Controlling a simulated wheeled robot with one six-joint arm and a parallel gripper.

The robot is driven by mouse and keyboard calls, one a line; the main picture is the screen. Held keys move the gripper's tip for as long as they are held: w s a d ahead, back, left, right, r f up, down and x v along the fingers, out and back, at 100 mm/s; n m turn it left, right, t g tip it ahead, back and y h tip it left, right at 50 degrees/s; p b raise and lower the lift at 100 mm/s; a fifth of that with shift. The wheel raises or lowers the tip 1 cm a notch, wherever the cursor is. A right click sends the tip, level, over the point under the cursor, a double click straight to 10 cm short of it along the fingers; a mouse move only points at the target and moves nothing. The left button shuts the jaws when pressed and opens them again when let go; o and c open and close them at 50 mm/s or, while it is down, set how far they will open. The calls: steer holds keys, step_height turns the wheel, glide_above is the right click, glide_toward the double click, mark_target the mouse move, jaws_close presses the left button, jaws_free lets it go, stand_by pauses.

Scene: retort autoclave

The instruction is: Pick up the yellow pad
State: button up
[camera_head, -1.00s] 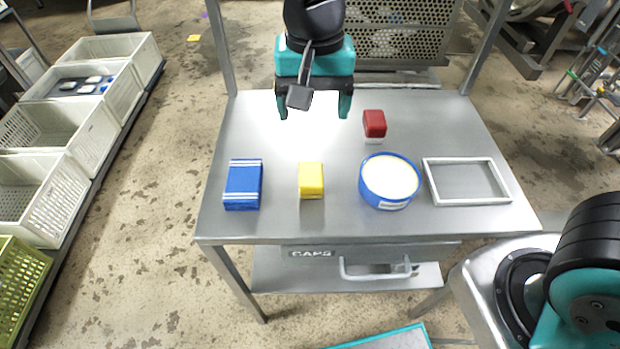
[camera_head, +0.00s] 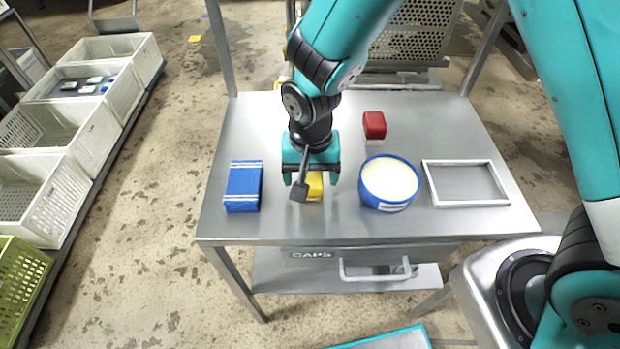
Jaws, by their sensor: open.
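The yellow pad (camera_head: 315,188) lies on the steel table (camera_head: 300,220), between a blue striped pack and a blue tub. My gripper (camera_head: 311,180) is over it, pointing down, with its teal jaws open and one on each side of the pad in the picture. The gripper and a dark part hanging at its front hide the top and left part of the pad. I cannot tell how far down the jaws reach or whether they touch it.
The blue striped pack (camera_head: 243,187) is left of the pad. The blue tub (camera_head: 388,203) with pale contents is close on the right. Further right is a white frame (camera_head: 466,205); a red block (camera_head: 375,125) sits behind. The table's front strip is clear.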

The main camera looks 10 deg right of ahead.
mark_target(311, 175)
steer(key=shift+f, duration=0.7)
steer(key=c, duration=1)
step_height(311, 175, up, 20)
steer(key=o, duration=0.4)
steer(key=c, duration=0.3)
steer(key=shift+f, duration=0.1)
